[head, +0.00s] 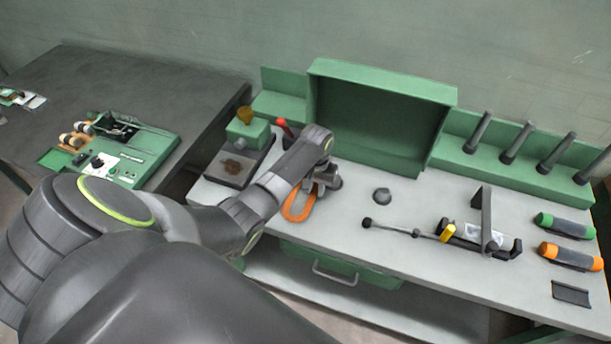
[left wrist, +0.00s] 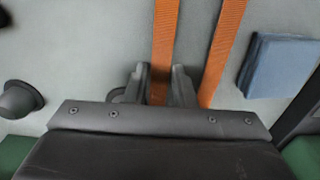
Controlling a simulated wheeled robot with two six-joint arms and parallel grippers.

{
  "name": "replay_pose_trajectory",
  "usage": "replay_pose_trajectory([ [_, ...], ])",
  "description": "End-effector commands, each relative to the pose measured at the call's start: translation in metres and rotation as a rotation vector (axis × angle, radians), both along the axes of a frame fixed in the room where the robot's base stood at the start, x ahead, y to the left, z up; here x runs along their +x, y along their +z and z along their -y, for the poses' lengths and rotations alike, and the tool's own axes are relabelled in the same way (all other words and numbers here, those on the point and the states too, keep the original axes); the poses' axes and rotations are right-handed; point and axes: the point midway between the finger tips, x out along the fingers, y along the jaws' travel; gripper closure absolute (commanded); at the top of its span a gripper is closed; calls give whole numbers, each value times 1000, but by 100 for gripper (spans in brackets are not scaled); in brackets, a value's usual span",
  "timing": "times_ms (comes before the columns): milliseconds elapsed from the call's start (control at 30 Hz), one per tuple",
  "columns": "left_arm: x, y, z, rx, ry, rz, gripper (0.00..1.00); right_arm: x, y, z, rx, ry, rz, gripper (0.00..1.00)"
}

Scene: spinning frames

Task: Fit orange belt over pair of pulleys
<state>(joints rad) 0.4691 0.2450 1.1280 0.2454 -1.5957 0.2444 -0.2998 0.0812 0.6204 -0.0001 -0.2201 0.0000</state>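The orange belt (head: 298,208) lies as a long loop on the pale bench top, partly hidden under my left arm. In the left wrist view its two strands (left wrist: 225,45) run up the picture. My left gripper (left wrist: 161,80) has one finger on each side of the left strand, close to its edges; whether they press on it is unclear. A dark round pulley-like piece (head: 381,195) stands on the bench right of the gripper, apart from the belt. It seems to be the one at the left in the left wrist view (left wrist: 18,98). Another round dark piece (head: 335,183) is partly hidden beside the gripper. My right gripper is out of view.
A green open box (head: 375,115) stands at the back. A rod tool (head: 400,230) and a black bracket (head: 487,222) lie to the right, with green (head: 566,226) and orange (head: 571,256) cylinders beyond. A blue block (left wrist: 280,65) lies beside the belt.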

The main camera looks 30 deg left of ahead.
Motion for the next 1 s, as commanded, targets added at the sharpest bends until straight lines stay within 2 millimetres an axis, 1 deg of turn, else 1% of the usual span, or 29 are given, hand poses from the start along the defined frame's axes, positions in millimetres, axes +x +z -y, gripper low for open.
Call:
replay_pose_trajectory([
  [33, 0, 0, 0, 0, 0, 0, 84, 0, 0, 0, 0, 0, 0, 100],
  [100, 0, 0, 0, 0, 0, 0, 93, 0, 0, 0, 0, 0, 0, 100],
  [167, 0, 0, 0, 0, 0, 0, 100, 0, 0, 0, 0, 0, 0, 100],
  [567, 0, 1, 0, 0, 0, 0, 100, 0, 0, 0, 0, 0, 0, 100],
  [833, -3, 6, 0, 0, 1, 2, 100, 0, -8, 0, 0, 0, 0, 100],
  [867, -3, 10, 0, 1, 1, 4, 100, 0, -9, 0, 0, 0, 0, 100],
  [967, -2, 29, 0, 2, 0, 7, 100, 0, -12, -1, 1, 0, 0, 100],
  [1000, -2, 38, 0, 1, -1, 8, 100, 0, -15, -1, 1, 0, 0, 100],
])
